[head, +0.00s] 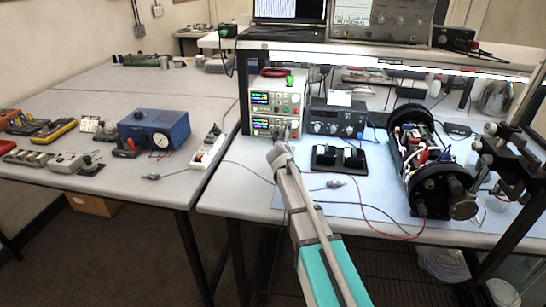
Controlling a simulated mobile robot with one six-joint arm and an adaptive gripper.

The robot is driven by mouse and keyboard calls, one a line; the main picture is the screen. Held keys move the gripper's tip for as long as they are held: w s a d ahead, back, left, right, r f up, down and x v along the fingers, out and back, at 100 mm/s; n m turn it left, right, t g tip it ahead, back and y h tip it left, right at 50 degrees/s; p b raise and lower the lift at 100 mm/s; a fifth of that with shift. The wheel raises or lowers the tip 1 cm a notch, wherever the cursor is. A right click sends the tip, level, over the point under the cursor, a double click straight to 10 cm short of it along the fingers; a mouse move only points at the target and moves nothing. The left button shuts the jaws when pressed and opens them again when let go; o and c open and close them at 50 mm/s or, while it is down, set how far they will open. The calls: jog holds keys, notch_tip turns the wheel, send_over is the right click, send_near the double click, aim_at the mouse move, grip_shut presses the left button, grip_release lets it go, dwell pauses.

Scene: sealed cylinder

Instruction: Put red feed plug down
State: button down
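My arm reaches up from the bottom to the front of the stacked power supplies (276,98). My gripper (287,133) is at its far end, at the lower supply's front panel. The fingers are small and partly hidden by my wrist, so I cannot tell whether they are open or shut, or on anything. I cannot make out the red feed plug. A thin red wire (400,236) runs along the bench mat to the black-ended cylinder (431,165). The cylinder lies open on the right, with wires and parts showing inside.
A black double holder (338,158) and a grey-tipped lead (335,184) lie right of my arm. A microscope stand (507,150) is at the far right. A white power strip (208,150) and a blue box (153,129) are on the left table. Bare mat (375,195) lies before the cylinder.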

jog(key=s+a+r+m+g+h+p, duration=0.1)
jog(key=s+a+r+m+h+p, duration=0.1)
jog(key=s+r+p, duration=0.3)
jog(key=s+a+r+m+g+h+p, duration=0.1)
jog(key=s+r+p, duration=0.4)
jog(key=s, duration=0.5)
jog(key=shift+s+a+r+m+h, duration=0.2)
jog(key=shift+a+r+m+h, duration=0.25)
jog(key=shift+a, duration=0.7)
jog(key=shift+f, duration=0.1)
jog(key=w+f+b, duration=0.3)
jog(key=w, duration=0.1)
jog(key=w+a+f+b, duration=0.1)
jog(key=w+f+b, duration=0.2)
jog(key=w, duration=0.1)
jog(key=w+f+b, duration=0.3)
jog(key=w, duration=0.2)
jog(key=shift+a, duration=0.2)
